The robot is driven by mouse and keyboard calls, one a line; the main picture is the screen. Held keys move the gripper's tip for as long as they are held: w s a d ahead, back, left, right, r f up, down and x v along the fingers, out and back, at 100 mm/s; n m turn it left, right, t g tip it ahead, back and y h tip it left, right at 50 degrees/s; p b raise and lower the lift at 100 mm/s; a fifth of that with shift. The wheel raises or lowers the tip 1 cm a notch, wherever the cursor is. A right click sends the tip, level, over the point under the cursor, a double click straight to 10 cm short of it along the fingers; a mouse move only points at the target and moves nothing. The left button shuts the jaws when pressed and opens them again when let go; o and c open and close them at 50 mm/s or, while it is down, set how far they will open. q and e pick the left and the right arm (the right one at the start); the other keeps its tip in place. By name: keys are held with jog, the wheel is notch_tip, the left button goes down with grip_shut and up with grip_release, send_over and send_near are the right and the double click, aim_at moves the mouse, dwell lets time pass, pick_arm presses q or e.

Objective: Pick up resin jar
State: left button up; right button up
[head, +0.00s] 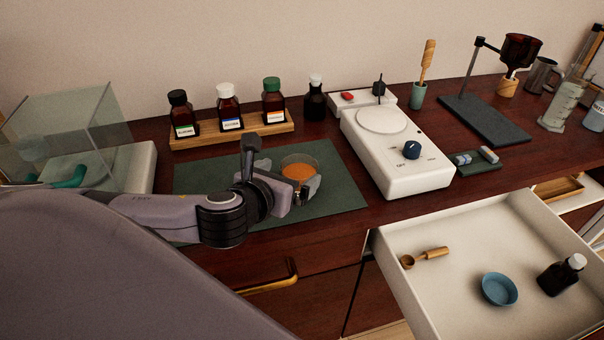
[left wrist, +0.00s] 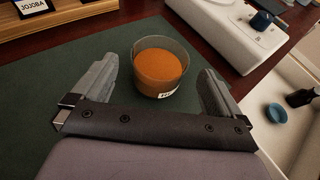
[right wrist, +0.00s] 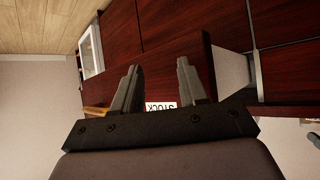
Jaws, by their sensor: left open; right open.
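A clear glass jar with orange contents (head: 299,168), which I take as the resin jar, stands upright on the dark green mat (head: 340,188). My left gripper (head: 287,180) is open and low over the mat at the jar's near side. In the left wrist view the jar (left wrist: 158,74) sits between the two spread fingers, with a gap on each side. Part of a white label shows low on it. My right gripper (right wrist: 158,66) is open and empty in the right wrist view, away from the jar; it is not in the head view.
Several capped bottles stand behind the mat, some on a wooden rack (head: 180,141). A white stirrer-like device (head: 400,165) is to the right. An open white drawer (head: 450,250) holds a scoop, blue bowl and dark bottle. A glass case (head: 75,125) is at left.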

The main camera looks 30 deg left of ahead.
aim_at(307, 163)
pick_arm(q)
jog(key=shift+x, duration=2.95)
jog(key=shift+s+f, duration=0.1)
jog(key=shift+f, duration=0.1)
jog(key=c, duration=0.8)
jog(key=shift+r, duration=0.1)
jog(key=shift+c, duration=0.7)
